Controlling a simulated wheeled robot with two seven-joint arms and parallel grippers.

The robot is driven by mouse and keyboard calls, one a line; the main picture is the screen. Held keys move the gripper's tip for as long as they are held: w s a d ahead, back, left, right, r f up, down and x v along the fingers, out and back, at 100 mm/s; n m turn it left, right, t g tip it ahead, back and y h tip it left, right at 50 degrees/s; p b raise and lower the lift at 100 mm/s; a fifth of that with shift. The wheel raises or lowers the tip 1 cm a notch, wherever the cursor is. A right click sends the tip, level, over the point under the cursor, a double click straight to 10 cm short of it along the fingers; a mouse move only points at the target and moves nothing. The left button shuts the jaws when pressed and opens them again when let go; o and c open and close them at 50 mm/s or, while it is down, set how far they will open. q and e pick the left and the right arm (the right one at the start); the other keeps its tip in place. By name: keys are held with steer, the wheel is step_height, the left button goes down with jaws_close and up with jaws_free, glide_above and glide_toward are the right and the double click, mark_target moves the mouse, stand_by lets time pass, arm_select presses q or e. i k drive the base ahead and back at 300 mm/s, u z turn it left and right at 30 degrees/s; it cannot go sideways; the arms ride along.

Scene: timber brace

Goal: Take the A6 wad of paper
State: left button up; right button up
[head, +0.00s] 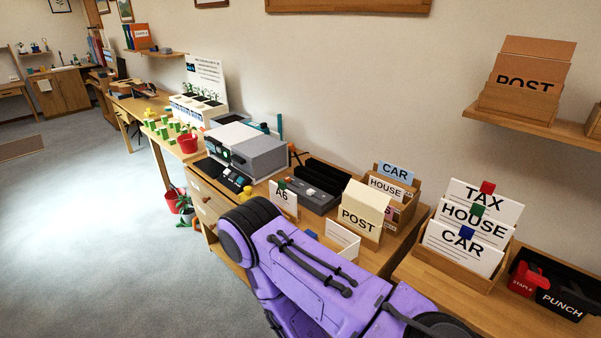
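An upright white piece marked A6 (285,203) stands on the wooden desk, in front of the dark tray.
Behind are a dark tray (307,193), a grey machine (258,155) and a CAR/HOUSE sorter (391,190). A TAX/HOUSE/CAR holder (464,240) stands right.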

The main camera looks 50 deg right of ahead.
mark_target(279, 193)
steer(key=z, duration=1.25)
